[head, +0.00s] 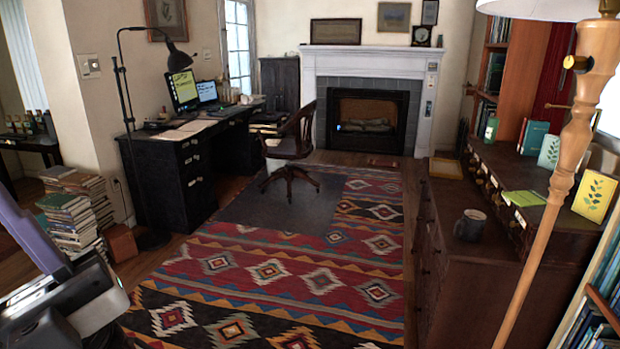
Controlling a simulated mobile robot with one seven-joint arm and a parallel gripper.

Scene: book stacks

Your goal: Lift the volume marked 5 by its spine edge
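No volume with a readable 5 shows in the head view. Books stand in several places, but their markings are too small to read. A stack of books (72,215) is piled on the floor at the left. Upright books with leaf covers, one yellow (594,196) and one pale green (549,151), stand on the dark cabinet at the right, beside a teal book (534,138). My gripper is not in view; parts of what seems to be my own arm fill the lower left corner.
A patterned rug (270,270) covers the open middle floor. A black desk (165,185) and wooden swivel chair (293,150) stand left of centre. A mug (470,225) sits on the dark cabinet (480,265). A wooden lamp post (560,180) crosses the right side.

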